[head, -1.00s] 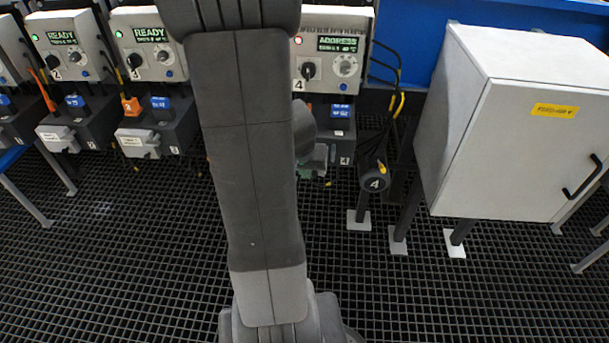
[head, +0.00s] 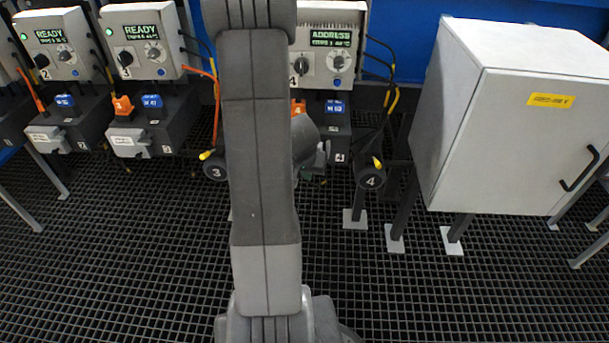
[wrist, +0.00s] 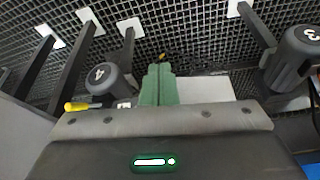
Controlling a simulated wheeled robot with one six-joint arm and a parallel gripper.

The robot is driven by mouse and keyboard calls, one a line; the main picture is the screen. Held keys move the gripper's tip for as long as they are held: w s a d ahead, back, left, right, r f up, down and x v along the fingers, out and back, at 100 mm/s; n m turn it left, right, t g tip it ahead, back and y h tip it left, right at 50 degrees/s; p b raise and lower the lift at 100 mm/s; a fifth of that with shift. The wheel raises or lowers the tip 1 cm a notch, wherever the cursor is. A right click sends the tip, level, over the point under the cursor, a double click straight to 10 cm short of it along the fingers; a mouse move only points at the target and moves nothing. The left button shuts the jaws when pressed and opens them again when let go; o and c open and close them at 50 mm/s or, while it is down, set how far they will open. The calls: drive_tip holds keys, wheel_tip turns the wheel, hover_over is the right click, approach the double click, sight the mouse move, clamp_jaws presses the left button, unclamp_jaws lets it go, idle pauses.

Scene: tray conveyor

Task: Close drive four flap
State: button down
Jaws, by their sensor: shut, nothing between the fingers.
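Drive four (head: 338,118) is the dark box with a blue tag under control unit 4 (head: 318,62), partly behind my arm in the head view. Its flap is hidden there. In the wrist view a pale panel (wrist: 205,88) lies beside and behind my fingers; it may be this flap, but I cannot tell its angle. My gripper (wrist: 157,85) is shut and empty, its green fingers together in front of the pale panel. Whether they touch it is unclear. In the head view only a sliver of green shows right of my arm.
A dark knob marked 4 (head: 370,175) with a yellow tip stands right of drive four, and one marked 3 (head: 215,170) stands left of my arm. A grey cabinet (head: 515,140) is at the right. Drive three (head: 150,125) is at the left. The grating floor is clear.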

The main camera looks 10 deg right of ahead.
drive_tip(key=shift+w+d, duration=0.25)
drive_tip(key=shift+w, duration=0.15)
drive_tip(key=w+d+p, duration=0.1)
drive_tip(key=w+d, duration=0.1)
drive_tip(key=shift+d+p, duration=0.35)
drive_tip(key=shift+s, duration=0.15)
